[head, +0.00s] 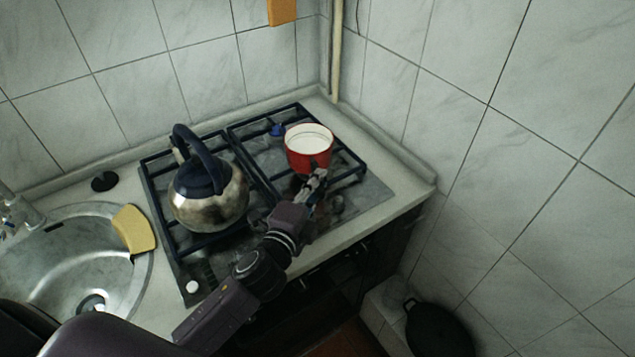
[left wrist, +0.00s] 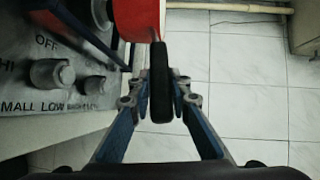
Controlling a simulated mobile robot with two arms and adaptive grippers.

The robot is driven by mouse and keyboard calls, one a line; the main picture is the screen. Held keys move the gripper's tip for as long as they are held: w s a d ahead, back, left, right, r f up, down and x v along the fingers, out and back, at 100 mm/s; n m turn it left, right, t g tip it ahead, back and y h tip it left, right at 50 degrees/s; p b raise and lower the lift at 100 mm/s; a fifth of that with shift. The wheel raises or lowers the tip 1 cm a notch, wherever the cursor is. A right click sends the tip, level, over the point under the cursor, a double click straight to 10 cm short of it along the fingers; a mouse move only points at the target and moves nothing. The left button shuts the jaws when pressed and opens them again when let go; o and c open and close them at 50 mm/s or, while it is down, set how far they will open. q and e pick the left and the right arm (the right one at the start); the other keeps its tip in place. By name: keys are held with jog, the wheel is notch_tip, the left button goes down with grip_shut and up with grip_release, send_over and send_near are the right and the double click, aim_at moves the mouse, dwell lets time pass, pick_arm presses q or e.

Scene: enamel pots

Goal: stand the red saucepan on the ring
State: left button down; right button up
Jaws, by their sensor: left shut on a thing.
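The red saucepan (head: 309,158) has a white inside and is upright over the right half of the gas hob (head: 371,192). I cannot tell whether its base touches the grate (head: 345,150) or hangs just above it. In the left wrist view the red pan side (left wrist: 137,18) shows at the top, with its black handle (left wrist: 160,95) pointing toward me. My left gripper (head: 319,177) is shut on that handle, with a finger on each side in the left wrist view (left wrist: 160,98). The ring under the pan is hidden. My right gripper is not in view.
A steel kettle (head: 208,197) with a dark blue handle stands on the left half of the hob. A blue item (head: 278,130) lies just left of the pan. A sink (head: 60,262) with a yellow sponge (head: 134,229) is at left. Tiled walls close off the back and right.

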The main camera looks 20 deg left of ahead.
pick_arm(q)
jog(key=shift+r, duration=0.1)
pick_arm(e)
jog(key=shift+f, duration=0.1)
pick_arm(q)
jog(key=c, duration=1.7)
grip_release()
jog(key=shift+c, duration=0.2)
jog(key=shift+s+f, duration=0.15)
jog(key=shift+f, duration=0.2)
jog(key=s, duration=0.4)
jog(key=s+r, duration=0.1)
jog(key=s, duration=0.6)
jog(key=shift+s+a+r, duration=0.35)
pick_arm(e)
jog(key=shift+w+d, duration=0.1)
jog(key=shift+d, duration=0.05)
